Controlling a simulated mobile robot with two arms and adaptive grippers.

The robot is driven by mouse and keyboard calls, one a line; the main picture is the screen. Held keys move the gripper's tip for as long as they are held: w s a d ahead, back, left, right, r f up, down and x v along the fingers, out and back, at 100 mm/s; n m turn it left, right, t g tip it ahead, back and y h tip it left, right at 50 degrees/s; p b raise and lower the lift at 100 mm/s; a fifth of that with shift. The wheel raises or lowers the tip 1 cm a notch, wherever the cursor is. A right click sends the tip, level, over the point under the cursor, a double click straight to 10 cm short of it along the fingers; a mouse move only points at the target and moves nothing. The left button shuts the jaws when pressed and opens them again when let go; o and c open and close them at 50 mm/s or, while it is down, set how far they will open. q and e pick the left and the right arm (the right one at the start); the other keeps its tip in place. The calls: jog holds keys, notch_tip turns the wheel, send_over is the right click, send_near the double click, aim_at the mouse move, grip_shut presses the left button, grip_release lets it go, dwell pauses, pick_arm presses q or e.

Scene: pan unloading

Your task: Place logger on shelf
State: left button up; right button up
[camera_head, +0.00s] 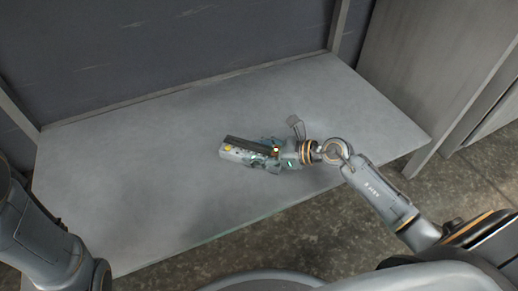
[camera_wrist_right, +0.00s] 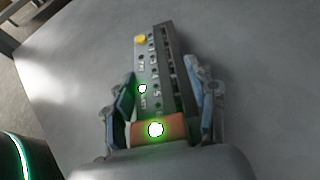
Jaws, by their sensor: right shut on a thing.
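The logger (camera_head: 233,153) is a grey, narrow box with a dark top strip and a yellow button. It is over the middle of the grey shelf (camera_head: 120,160); I cannot tell whether it touches the surface. My right gripper (camera_head: 272,158) is shut on its right end. In the right wrist view, the logger (camera_wrist_right: 160,75) lies lengthwise between the two fingers of the right gripper (camera_wrist_right: 165,110), with an orange part and a bright light close to the palm. My left gripper is not in view; only part of my left arm shows at the lower left.
The shelf is bare around the logger, with free room to the left and right. A dark wall panel (camera_head: 170,45) stands behind it. A grey cabinet side (camera_head: 430,70) stands at the right. The speckled floor (camera_head: 455,190) shows past the front edge.

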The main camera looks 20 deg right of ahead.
jog(key=shift+d+f, duration=0.1)
jog(key=o, duration=1.4)
jog(key=shift+o, duration=0.2)
